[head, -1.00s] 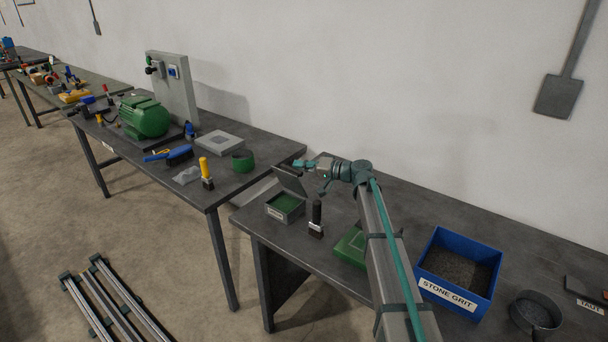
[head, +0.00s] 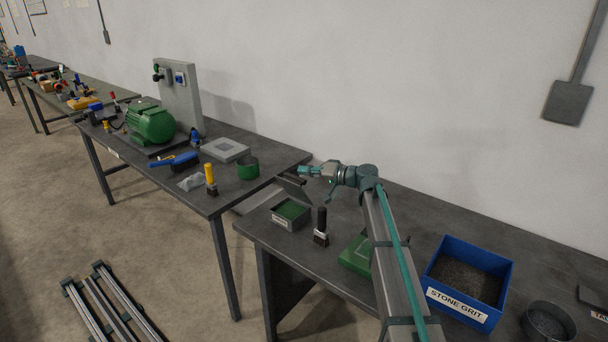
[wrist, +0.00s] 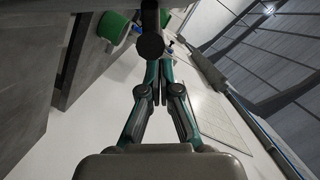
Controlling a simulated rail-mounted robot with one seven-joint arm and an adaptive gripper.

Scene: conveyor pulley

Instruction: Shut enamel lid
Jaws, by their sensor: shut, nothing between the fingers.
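A small grey enamel box (head: 290,222) with a green inside and a label on its front stands near the left end of the near bench. Its grey lid (head: 294,190) is open, tilted up at the back of the box, with a dark bar along its top edge. My gripper (head: 304,170) is shut and empty, just behind and above the raised lid. In the wrist view my fingers (wrist: 158,68) are together, and a dark round-ended piece (wrist: 150,45) lies right before the tips. I cannot tell whether they touch it.
A black-handled brush (head: 321,228) stands just right of the box. A green case (head: 355,254) lies partly behind my arm. A blue stone grit bin (head: 465,311) is further right. The wall is close behind the bench. Another bench with a green motor (head: 151,124) is at left.

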